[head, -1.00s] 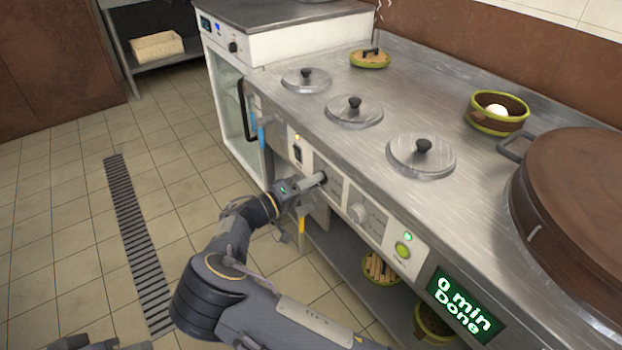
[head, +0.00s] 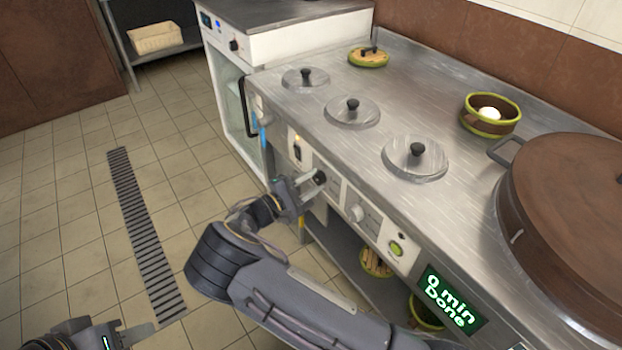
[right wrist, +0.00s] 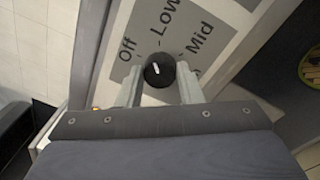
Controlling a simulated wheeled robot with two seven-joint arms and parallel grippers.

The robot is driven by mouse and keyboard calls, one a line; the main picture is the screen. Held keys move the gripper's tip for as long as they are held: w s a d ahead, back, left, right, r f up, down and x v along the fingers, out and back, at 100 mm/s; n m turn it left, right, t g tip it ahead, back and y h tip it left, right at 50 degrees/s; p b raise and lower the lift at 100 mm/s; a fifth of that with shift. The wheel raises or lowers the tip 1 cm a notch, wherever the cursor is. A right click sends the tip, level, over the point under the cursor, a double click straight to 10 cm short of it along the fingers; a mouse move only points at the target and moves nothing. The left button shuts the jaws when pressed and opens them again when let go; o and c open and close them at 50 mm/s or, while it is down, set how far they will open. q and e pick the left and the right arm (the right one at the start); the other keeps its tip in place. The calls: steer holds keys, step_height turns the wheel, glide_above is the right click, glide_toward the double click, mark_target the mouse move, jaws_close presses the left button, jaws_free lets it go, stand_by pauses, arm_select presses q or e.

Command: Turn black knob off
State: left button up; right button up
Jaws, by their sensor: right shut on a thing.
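The black knob (right wrist: 158,74) shows in the right wrist view, on a light panel with a grey label printed Off, Low and Mid. It has a short white mark on its face; which label the mark points to is hard to tell. My right gripper (right wrist: 160,84) is shut on the knob, one finger on each side. In the head view the right gripper (head: 308,187) is at the stove's front panel, and the black knob (head: 320,177) shows at its fingertips. My left gripper (head: 112,336) is at the bottom left, partly cut off, over the floor.
A white knob (head: 356,212), a lit green button (head: 396,249) and a display (head: 450,299) reading "0 min Done" lie along the panel to the right. Several steel lids, a brown bowl (head: 491,115) and a large brown lid (head: 570,190) are on the counter (head: 440,95).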

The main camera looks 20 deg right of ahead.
steer(key=n+p, duration=0.2)
steer(key=n, duration=0.2)
steer(key=shift+r+n, duration=0.15)
steer(key=shift+n, duration=0.25)
steer(key=n+p, duration=0.1)
steer(key=n, duration=0.3)
steer(key=shift+n, duration=0.3)
steer(key=o, duration=1)
steer(key=v, duration=0.7)
steer(key=shift+s+a+p, duration=0.2)
steer(key=shift+a+p, duration=0.15)
